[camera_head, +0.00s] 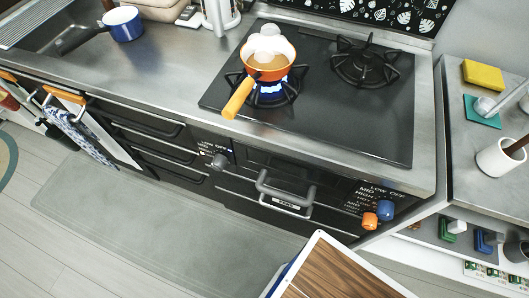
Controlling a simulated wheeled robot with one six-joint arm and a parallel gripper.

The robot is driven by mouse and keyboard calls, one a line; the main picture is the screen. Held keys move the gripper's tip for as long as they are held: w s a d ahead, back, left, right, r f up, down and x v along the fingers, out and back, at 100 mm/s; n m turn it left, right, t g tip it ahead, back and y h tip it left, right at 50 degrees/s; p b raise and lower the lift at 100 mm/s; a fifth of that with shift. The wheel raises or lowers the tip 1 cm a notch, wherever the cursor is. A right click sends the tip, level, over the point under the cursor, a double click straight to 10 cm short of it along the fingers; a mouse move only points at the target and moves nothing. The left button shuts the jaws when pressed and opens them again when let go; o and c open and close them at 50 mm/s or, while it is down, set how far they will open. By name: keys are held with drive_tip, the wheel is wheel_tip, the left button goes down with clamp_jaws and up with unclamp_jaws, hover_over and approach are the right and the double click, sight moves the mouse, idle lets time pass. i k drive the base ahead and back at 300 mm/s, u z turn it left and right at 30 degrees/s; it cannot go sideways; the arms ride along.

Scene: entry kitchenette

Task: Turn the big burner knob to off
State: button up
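The black cooktop (330,115) has two burners. The left burner (273,95) is lit with a blue flame, and an orange pot (262,75) with white contents sits over it. The right burner (364,62) is bare and shows no flame. A grey knob (219,161) is on the front panel at left, beside LOW and OFF markings. An orange knob (369,221) and a blue knob (385,210) sit close together at the panel's right end, with similar markings. I cannot tell which knob serves the big burner. My gripper is not in view.
The pot's orange handle (238,98) points toward the counter's front edge. A grey bar handle (286,195) juts from the front between the knobs. A blue pan (122,23) is by the sink. A cloth (80,133) hangs at left. The floor mat (180,225) is clear.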

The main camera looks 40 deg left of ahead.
sight(219, 160)
drive_tip(key=u, duration=0.75)
drive_tip(key=k, duration=0.45)
drive_tip(key=u, duration=1)
